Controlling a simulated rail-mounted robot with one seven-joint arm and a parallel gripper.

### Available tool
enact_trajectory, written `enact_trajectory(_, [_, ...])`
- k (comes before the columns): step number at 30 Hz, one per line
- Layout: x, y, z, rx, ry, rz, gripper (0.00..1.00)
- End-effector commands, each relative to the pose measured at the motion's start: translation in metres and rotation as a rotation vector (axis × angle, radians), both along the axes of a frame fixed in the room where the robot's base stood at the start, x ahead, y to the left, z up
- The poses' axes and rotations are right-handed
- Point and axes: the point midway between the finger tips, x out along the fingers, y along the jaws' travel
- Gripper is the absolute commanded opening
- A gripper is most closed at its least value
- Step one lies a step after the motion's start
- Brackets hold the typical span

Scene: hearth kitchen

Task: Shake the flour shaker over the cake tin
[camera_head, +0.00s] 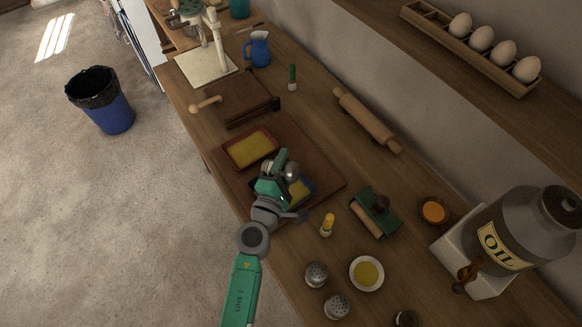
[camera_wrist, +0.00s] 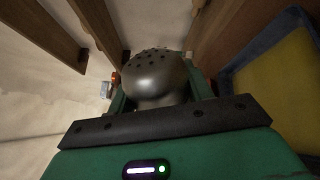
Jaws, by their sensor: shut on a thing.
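My gripper (camera_head: 283,168) is shut on a silver shaker (camera_head: 292,172) with a domed, perforated top. The shaker fills the middle of the wrist view (camera_wrist: 155,78), its holes towards the picture's top; its exact tilt is hard to judge. In the head view, the gripper and shaker appear over a blue tin (camera_head: 312,188) with yellow contents, which my arm partly hides. The blue tin also shows at the right of the wrist view (camera_wrist: 238,100). A red tin (camera_head: 226,151) with yellow contents lies beside it. I cannot tell whether flour is falling.
Both tins are on a brown board (camera_head: 327,178) on the wooden counter.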

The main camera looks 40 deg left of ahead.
Motion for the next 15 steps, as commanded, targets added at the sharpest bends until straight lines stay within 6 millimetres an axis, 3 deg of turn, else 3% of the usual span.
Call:
enact_trajectory(1, [-0.003,0.006,-0.018,0.121,0.057,0.004,0.25])
enact_trajectory(3, [-0.006,0.012,-0.026,0.299,0.144,0.002,0.25])
enact_trajectory(9, [-0.008,0.016,-0.023,0.695,0.334,0.002,0.25])
enact_trajectory(15, [-0.009,0.018,-0.020,0.848,0.410,0.000,0.25])
